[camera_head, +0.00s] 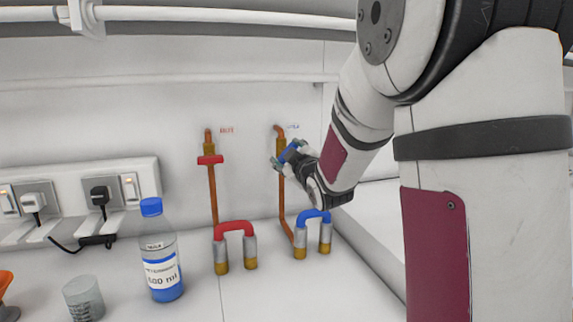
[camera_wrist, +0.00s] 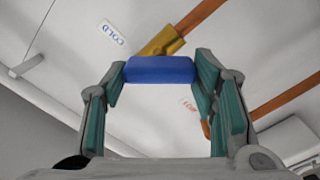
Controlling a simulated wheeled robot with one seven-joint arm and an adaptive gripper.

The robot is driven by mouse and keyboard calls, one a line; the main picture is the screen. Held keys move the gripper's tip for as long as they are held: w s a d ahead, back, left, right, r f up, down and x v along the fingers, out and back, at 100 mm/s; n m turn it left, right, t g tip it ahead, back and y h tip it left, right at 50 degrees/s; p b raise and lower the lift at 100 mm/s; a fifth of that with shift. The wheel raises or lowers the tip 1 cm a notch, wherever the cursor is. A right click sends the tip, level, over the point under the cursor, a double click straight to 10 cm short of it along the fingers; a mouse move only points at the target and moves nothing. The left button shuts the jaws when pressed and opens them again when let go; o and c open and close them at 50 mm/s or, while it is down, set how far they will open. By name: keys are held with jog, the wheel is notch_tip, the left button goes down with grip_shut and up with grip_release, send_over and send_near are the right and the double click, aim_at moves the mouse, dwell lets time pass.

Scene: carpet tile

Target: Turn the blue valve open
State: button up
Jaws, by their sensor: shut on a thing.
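The blue valve (camera_wrist: 160,70) is a blue handle on a brass fitting (camera_wrist: 162,42) of the copper pipe by the COLD label. In the wrist view it lies between the two fingertips of my gripper (camera_wrist: 160,76), which is shut on it. In the head view the blue valve (camera_head: 289,152) shows at the end of my gripper (camera_head: 283,158), partly covered by the fingers. The handle looks tilted in the head view. How far the valve is turned I cannot tell.
A red valve (camera_head: 210,160) sits on the copper pipe to the left. Red (camera_head: 235,226) and blue (camera_head: 312,216) bent pipes stand below. A bottle (camera_head: 161,252), a beaker (camera_head: 84,299) and wall sockets (camera_head: 80,197) are at the left. The counter's front middle is clear.

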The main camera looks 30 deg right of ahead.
jog(key=n+b, duration=0.8)
jog(key=b, duration=0.1)
jog(key=shift+a+f+n+b, duration=0.1)
jog(key=shift+f+n+b, duration=0.1)
jog(key=shift+n+b, duration=0.1)
dwell(0.4)
jog(key=o, duration=1.2)
jog(key=shift+c, duration=0.2)
jog(key=shift+r, duration=0.1)
jog(key=v, duration=1.2)
